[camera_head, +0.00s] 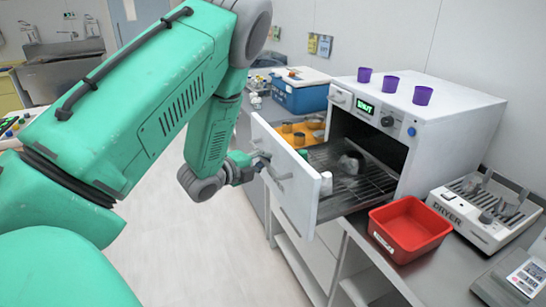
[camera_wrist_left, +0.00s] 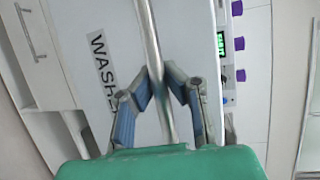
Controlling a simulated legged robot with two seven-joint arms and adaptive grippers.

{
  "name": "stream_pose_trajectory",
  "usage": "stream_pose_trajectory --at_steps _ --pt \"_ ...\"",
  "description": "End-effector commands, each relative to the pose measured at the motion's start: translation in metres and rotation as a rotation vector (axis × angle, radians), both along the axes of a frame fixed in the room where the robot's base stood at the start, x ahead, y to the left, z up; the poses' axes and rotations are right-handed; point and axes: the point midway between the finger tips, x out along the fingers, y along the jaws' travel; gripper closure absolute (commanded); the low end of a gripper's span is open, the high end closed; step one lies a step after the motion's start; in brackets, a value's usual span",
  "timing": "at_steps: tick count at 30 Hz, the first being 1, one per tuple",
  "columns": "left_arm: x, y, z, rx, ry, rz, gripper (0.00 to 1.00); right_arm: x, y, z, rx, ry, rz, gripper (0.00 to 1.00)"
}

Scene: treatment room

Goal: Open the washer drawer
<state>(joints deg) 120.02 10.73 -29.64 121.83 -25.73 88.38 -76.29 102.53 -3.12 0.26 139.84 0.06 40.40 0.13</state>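The white washer (camera_head: 455,115) stands on the counter with a lit green display. Its drawer is pulled out, with the white front panel (camera_head: 300,200) standing clear of the body and a wire rack (camera_head: 370,182) showing behind it. My left gripper (camera_head: 262,160) is at the bar handle (camera_head: 281,175) on the outer face of the front. In the left wrist view the handle (camera_wrist_left: 152,40) runs between the two fingers (camera_wrist_left: 158,75), whose tips close in on it from both sides. Lettering beginning "WASH" shows on the panel beside it. My right gripper is not in view.
Purple cups (camera_head: 391,84) stand on the washer. A red bin (camera_head: 410,229) sits close to the drawer's right side, with a dryer (camera_head: 480,212) beyond it. The floor (camera_head: 205,250) in front is clear.

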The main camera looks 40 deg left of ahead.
Motion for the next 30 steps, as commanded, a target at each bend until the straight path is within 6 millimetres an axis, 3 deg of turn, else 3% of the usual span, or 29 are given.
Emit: stream_pose_trajectory --at_steps 11,14,15,25,30 --pt "-0.004 -0.004 -0.007 -0.009 0.019 -0.009 1.0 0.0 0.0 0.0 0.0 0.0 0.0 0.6" --pt "-0.004 -0.003 -0.007 -0.009 0.019 -0.009 0.71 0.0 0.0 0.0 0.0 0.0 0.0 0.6" --pt "-0.004 -0.003 -0.006 -0.008 0.017 -0.008 0.68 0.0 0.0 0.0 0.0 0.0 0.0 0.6" --pt "-0.006 0.003 -0.004 -0.007 0.007 -0.005 0.68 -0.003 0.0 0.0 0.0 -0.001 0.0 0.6" --pt "-0.026 0.004 0.0 -0.007 0.009 -0.002 0.68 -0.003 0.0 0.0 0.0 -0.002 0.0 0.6"
